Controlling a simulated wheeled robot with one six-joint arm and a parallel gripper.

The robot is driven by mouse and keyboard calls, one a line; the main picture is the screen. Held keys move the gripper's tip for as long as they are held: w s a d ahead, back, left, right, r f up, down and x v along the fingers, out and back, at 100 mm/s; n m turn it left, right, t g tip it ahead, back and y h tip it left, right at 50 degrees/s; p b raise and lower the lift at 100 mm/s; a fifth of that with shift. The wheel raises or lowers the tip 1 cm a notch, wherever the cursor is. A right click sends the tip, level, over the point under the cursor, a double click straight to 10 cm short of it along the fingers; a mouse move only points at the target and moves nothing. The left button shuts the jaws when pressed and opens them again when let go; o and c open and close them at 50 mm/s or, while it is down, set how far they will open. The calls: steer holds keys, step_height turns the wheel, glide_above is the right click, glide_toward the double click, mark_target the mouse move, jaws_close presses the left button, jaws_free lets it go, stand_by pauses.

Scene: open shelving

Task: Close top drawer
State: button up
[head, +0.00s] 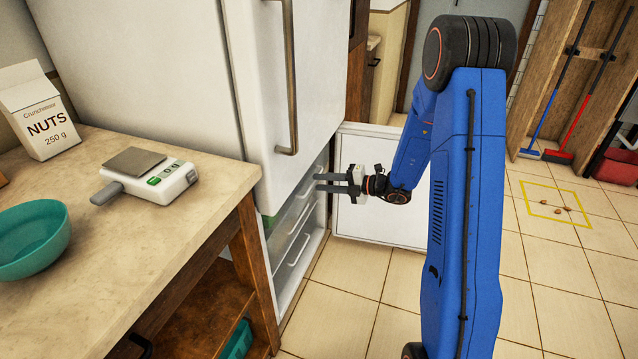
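The freezer compartment under the white upper fridge door (285,90) stands open, with its white lower door (375,215) swung out to the right. Stacked pale drawers with handles show inside. The top drawer (292,207) sits just below the upper door; I cannot tell exactly how far it sticks out. A lower drawer (293,250) shows beneath it. My gripper (317,183) is at the front of the top drawer, its two dark fingers pointing left with a gap between them. Nothing shows between the fingers. Contact with the drawer front is unclear.
A wooden counter (130,215) at the left holds a kitchen scale (150,175), a nuts carton (40,110) and a teal bowl (32,240). The tiled floor (345,290) in front of the freezer is clear. A broom cabinet (580,80) stands far right.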

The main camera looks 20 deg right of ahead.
steer(key=shift+x, duration=0.85)
jaws_close()
stand_by(0.9)
